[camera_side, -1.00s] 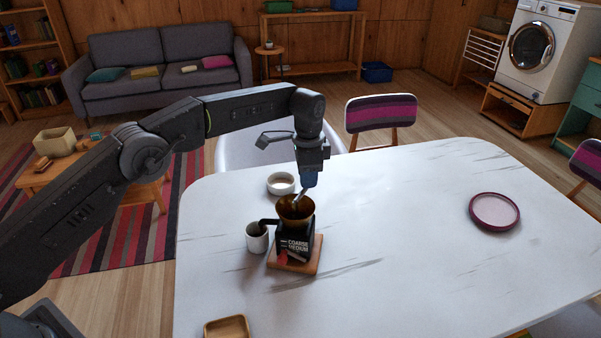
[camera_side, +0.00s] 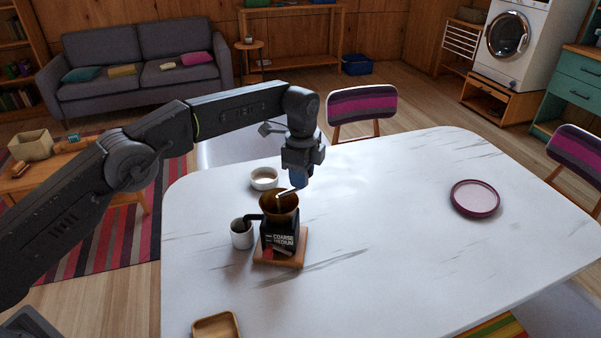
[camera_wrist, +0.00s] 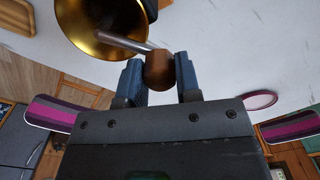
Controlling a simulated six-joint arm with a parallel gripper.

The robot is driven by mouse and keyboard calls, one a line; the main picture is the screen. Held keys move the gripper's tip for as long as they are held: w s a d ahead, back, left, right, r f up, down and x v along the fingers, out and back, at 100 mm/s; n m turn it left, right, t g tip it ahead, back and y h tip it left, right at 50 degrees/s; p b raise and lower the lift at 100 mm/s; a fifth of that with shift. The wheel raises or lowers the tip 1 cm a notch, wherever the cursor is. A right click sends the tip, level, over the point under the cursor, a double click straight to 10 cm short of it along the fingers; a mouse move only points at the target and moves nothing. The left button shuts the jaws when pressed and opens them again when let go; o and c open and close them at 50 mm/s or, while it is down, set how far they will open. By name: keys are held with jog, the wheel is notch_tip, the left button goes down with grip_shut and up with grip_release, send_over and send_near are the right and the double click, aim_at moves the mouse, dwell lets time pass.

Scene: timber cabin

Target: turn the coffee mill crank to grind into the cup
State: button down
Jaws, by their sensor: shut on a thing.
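The coffee mill (camera_side: 279,235) stands on a wooden base on the white table, with dark sides and a brass-coloured hopper on top. Its spout points left over the white cup (camera_side: 242,234), which stands beside the mill. The crank (camera_side: 290,193) is a metal arm across the hopper. In the wrist view the crank arm (camera_wrist: 122,42) ends in a brown knob (camera_wrist: 159,69). My gripper (camera_wrist: 160,75) has its blue fingers on either side of that knob and is shut on it. In the side view my gripper (camera_side: 301,180) is at the hopper's upper right. The cup's inside is dark and unclear.
A white bowl (camera_side: 264,179) stands behind the mill. A wooden tray (camera_side: 216,327) lies at the table's front left edge, and a maroon plate (camera_side: 475,198) to the right. The table (camera_side: 390,240) is clear between mill and plate.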

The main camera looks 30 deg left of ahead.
dwell(0.3)
jog(key=c, duration=0.8)
grip_release()
jog(key=shift+r, duration=2.05)
jog(key=s+a+r, duration=0.2)
jog(key=a+r, duration=0.5)
jog(key=a, duration=0.4)
jog(key=shift+a, duration=0.25)
